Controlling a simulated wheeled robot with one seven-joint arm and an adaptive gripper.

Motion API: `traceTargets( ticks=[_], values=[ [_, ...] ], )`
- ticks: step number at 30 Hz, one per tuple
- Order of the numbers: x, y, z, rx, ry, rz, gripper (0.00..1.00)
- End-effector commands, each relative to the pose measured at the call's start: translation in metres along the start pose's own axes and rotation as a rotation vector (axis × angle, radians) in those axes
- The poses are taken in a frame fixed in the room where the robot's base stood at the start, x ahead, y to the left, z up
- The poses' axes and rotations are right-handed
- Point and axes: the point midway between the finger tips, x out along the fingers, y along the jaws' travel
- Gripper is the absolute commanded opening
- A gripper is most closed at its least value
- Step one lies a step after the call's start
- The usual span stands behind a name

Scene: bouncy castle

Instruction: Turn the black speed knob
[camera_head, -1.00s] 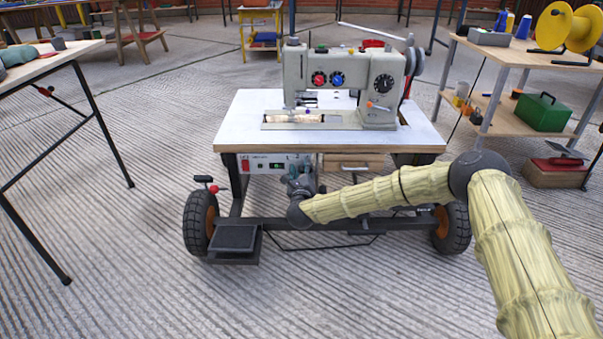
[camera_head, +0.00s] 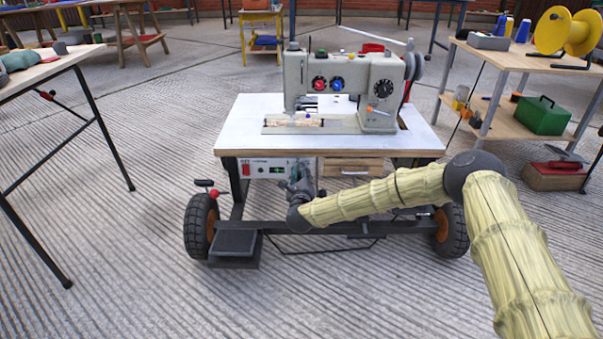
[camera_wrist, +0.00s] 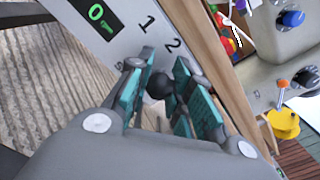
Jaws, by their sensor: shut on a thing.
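The black speed knob (camera_wrist: 158,86) is round and dark. It shows in the wrist view between the teal pads of my gripper (camera_wrist: 163,78), which is shut on it. In the head view my gripper (camera_head: 299,187) is at the right part of the panel (camera_head: 264,169), under the sewing machine table's front edge. There my gripper hides the knob.
The sewing machine (camera_head: 345,80) stands on a white-topped wheeled table (camera_head: 236,132). A wooden drawer (camera_head: 353,168) is just right of my gripper, and a foot pedal (camera_head: 236,242) is below left. A shelf table (camera_head: 520,58) stands at right; open floor lies in front.

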Motion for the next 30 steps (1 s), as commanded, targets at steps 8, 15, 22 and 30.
traceTargets(
  ticks=[8,15,22,30],
  values=[
    [0.000,0.003,0.011,-0.223,-0.001,0.001,0.00],
    [0.000,0.010,0.015,-0.451,-0.002,0.001,0.00],
    [0.000,0.016,0.017,-0.658,-0.002,0.000,0.00],
    [0.000,0.023,0.017,-0.843,-0.002,0.000,0.00]
  ],
)
